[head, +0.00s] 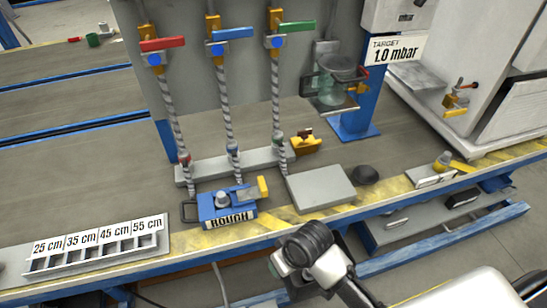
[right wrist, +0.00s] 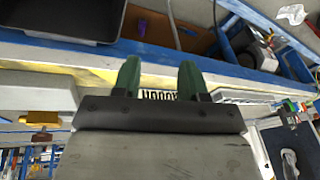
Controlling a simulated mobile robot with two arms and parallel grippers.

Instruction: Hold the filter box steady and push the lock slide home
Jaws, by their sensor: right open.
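The filter box (head: 228,207) is blue with a ROUGH label and sits near the front edge of the bench in the head view. It has a round grey knob on top, a dark handle at its left end and a yellow piece (head: 263,187), perhaps the lock slide, at its right end. My right gripper (head: 278,264) is in front of the bench edge, below and right of the box, apart from it. In the right wrist view its green fingers (right wrist: 158,68) are open and empty, with the ROUGH label (right wrist: 158,97) upside down behind them. My left gripper is not in view.
A grey slotted rack (head: 97,250) with length labels stands at the left front. Yellow-striped bench edge runs along the front.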

